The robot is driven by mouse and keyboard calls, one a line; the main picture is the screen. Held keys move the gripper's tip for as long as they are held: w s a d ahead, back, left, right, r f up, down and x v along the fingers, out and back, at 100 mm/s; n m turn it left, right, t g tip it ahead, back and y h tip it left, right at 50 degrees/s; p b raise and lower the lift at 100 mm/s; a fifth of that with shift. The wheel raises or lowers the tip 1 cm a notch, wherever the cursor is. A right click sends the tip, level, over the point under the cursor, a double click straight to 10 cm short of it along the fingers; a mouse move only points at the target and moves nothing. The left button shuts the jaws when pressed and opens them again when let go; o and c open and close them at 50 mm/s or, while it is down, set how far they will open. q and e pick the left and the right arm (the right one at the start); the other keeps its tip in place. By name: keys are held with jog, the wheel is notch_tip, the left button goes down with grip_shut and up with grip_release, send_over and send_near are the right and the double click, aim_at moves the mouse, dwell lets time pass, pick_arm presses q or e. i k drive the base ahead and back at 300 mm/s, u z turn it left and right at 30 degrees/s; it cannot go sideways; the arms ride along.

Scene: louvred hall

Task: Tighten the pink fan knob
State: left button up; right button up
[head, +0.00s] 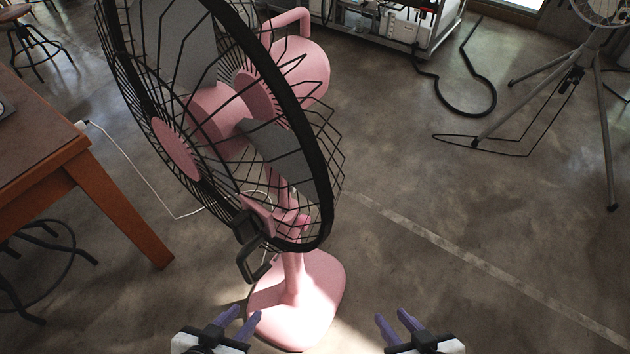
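A pink fan (300,291) with a black wire cage stands on the floor in the middle of the head view, its round head tilted and facing left. A small brighter pink part, which looks like the knob (302,220), shows at the neck joint, partly behind the cage wires. My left gripper (247,312) is at the bottom edge, in front of the fan's base and left of its middle. Its two purple fingers are apart with nothing between them. My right gripper (391,315) is to the right of the base, also open and empty. Both are well below the knob in the picture.
A wooden table (85,185) stands on the left, with a white cord (150,187) running from it towards the fan. Stools are at the left. A tripod stand (590,100) and black cable (465,95) are at the upper right. The floor right of the fan is clear.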

aim_at(302, 219)
jog(key=u, duration=2.1)
jog(key=k, duration=1.75)
jog(key=z, duration=1.95)
jog(key=i, duration=0.5)
jog(key=u, duration=0.05)
